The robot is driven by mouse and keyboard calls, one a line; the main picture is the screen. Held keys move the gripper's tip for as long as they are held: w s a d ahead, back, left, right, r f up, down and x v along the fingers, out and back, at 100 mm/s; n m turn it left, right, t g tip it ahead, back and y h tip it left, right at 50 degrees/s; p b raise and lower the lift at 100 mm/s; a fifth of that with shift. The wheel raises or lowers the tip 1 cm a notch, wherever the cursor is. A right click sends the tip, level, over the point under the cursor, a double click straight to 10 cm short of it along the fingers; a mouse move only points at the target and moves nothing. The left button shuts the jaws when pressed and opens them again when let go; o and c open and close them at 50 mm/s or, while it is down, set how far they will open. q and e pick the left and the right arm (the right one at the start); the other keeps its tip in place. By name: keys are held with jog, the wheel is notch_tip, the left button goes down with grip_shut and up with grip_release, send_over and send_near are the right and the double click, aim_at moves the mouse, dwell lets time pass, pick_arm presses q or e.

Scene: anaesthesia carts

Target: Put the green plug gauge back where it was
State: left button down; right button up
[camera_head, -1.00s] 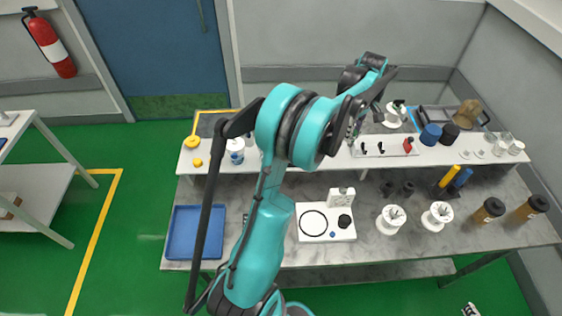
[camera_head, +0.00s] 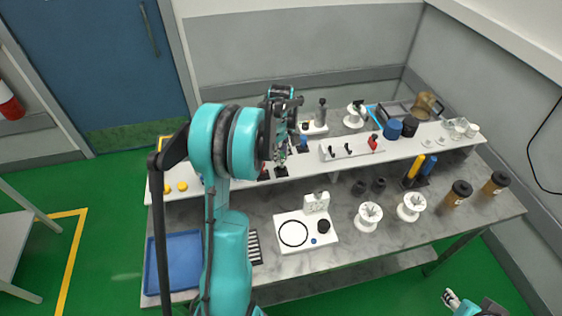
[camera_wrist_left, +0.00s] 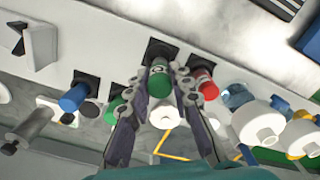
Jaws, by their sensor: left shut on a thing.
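The green plug gauge (camera_wrist_left: 158,78) is between the fingers of my left gripper (camera_wrist_left: 160,92), which are shut on it. In the left wrist view a black square base (camera_wrist_left: 160,48) lies right behind the gauge; I cannot tell whether the gauge is seated in it. In the head view my left gripper (camera_head: 283,150) is over the raised shelf, and the gauge is mostly hidden there. A second green piece (camera_wrist_left: 113,108) shows beside the left finger. My right gripper (camera_head: 452,298) is low at the right edge, too small to read.
A red-topped piece (camera_wrist_left: 202,75) stands close on the right of the gripper, and a blue one (camera_wrist_left: 73,98) on the left. A white rack with hooks (camera_head: 350,150) is on the shelf (camera_head: 400,146). A blue tray (camera_head: 178,262) lies on the lower bench.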

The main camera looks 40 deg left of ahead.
pick_arm(q)
notch_tip(320, 180, down, 3)
jog(key=shift+r, duration=0.1)
jog(key=shift+b, duration=0.35)
jog(key=c, duration=1.3)
grip_release()
jog(key=shift+c, duration=0.2)
